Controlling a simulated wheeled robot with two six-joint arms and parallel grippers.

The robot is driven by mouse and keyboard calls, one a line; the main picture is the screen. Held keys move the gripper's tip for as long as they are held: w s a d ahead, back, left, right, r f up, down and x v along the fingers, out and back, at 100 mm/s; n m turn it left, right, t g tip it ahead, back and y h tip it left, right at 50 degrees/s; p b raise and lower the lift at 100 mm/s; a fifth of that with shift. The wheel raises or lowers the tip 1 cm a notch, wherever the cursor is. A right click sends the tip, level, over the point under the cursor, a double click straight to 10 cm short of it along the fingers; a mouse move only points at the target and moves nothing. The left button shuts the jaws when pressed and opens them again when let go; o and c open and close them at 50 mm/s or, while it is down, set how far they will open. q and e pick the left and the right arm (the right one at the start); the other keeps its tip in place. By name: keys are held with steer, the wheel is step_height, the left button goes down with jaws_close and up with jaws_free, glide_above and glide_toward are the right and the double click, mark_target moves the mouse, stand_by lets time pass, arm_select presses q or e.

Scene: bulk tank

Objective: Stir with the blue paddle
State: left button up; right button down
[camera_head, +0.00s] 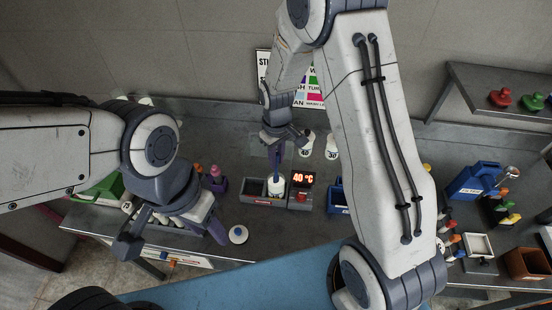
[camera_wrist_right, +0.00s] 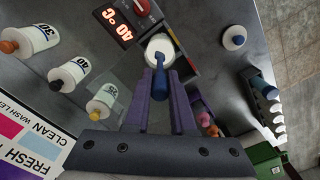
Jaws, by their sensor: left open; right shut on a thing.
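My right gripper (camera_head: 276,145) is shut on the blue paddle (camera_wrist_right: 160,77), seen between its purple fingers in the right wrist view. The paddle points down at a white round container (camera_wrist_right: 160,47). This container (camera_head: 276,185) also shows in the head view, in a grey tray (camera_head: 253,188) left of a red 40 °C display (camera_head: 303,179). How deep the paddle sits in the container cannot be told. My left gripper (camera_head: 172,238) is open and empty at the counter's front left.
Several white bottles with numbered labels, one of them (camera_wrist_right: 37,39) marked 30, stand behind the tray. A white round lid-like piece with a blue knob (camera_head: 238,234) lies on the counter. A blue container (camera_head: 475,182) and coloured-knob items stand at right.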

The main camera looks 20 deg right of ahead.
steer(key=shift+r+p, duration=2.5)
steer(key=shift+r, duration=0.95)
steer(key=shift+f, duration=0.1)
